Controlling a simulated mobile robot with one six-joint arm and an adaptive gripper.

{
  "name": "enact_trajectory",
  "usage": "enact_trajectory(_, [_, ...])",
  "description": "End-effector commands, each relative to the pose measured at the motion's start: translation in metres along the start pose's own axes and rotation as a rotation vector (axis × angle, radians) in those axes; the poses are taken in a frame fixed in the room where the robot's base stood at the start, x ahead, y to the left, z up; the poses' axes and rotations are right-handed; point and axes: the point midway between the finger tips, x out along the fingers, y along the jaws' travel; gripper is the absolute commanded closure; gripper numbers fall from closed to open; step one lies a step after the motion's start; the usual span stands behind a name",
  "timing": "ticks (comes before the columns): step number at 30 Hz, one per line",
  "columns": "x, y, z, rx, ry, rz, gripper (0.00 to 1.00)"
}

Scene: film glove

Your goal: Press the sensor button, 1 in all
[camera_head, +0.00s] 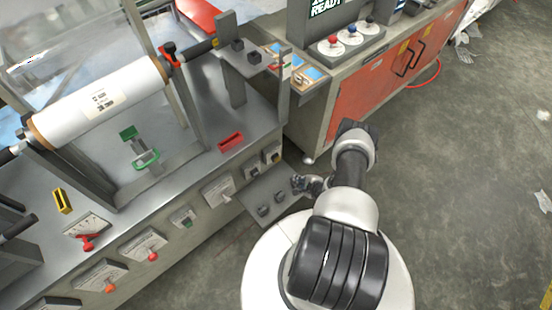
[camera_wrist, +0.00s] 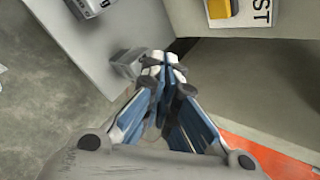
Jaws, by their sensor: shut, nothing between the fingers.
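My gripper (camera_head: 301,184) is shut and empty, just above the low grey shelf at the front of the machine. In the wrist view its fingertips (camera_wrist: 165,62) meet beside a small grey block (camera_wrist: 128,62). A yellow button-like piece (camera_wrist: 222,8) shows at the top edge of the wrist view, beside a white label ending in "ST"; it is partly cut off and apart from the fingertips. In the head view, small switch boxes (camera_head: 272,154) sit on the machine front behind my gripper. I cannot tell for certain which piece is the sensor button.
The low shelf (camera_head: 250,196) bears two grey blocks (camera_head: 263,210). Levers and switches line the machine front at left, below a white film roll (camera_head: 98,102). An orange cabinet (camera_head: 372,88) with coloured buttons on top stands at back right. The floor (camera_head: 465,170) at right is mostly clear.

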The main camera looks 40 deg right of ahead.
Motion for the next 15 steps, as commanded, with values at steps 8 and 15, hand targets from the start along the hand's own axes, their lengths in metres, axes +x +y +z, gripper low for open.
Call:
enact_trajectory(8, [0.0,0.0,0.001,-0.001,-0.001,0.001,1.0])
enact_trajectory(15, [0.013,-0.008,0.009,-0.004,-0.003,0.002,1.0])
